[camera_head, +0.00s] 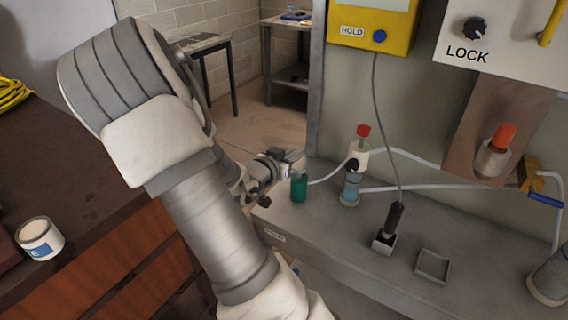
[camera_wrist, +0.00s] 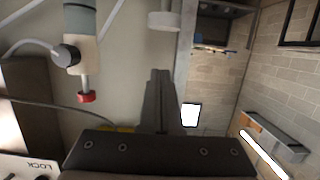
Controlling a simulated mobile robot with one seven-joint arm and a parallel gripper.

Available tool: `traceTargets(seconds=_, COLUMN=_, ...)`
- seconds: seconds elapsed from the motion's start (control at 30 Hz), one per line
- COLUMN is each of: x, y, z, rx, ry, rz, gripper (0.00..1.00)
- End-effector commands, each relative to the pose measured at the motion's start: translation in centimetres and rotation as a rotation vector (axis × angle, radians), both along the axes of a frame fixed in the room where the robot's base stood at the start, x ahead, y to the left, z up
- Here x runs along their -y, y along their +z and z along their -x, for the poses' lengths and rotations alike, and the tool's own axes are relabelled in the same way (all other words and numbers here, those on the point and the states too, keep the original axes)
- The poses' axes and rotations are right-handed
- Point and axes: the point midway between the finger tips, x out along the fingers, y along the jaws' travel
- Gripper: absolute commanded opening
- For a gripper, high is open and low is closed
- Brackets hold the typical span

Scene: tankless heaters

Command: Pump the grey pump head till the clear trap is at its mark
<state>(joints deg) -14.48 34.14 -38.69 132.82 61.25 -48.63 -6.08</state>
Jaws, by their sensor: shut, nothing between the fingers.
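In the wrist view the red knob (camera_wrist: 86,97) hangs on a grey rod, upside down, left of my fingers. I cannot make out for certain which part is the grey pump head.
A black probe (camera_head: 393,218) stands in a small holder, its cable rising to a yellow HOLD box (camera_head: 371,24). An orange-topped fitting (camera_head: 497,150) and white hoses are at right. An empty square tray (camera_head: 433,266) lies on the bench. A paint can (camera_head: 40,238) is far left.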

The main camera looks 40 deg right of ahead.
Motion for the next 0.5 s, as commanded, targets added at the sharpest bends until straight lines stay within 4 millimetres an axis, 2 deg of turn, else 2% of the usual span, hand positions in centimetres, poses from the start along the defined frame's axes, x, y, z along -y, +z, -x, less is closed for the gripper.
traceTargets(seconds=0.03, x=0.8, y=-0.7, z=-0.1, rx=-0.003, ry=-0.003, rz=0.000, gripper=0.00)
traceTargets(seconds=0.1, x=0.4, y=-2.1, z=-0.1, rx=-0.005, ry=0.000, rz=-0.001, gripper=0.00)
traceTargets(seconds=0.2, x=0.4, y=-3.2, z=-0.1, rx=-0.004, ry=0.000, rz=0.000, gripper=0.00)
traceTargets(seconds=0.5, x=0.4, y=-4.1, z=-0.1, rx=0.000, ry=0.001, rz=-0.001, gripper=0.00)
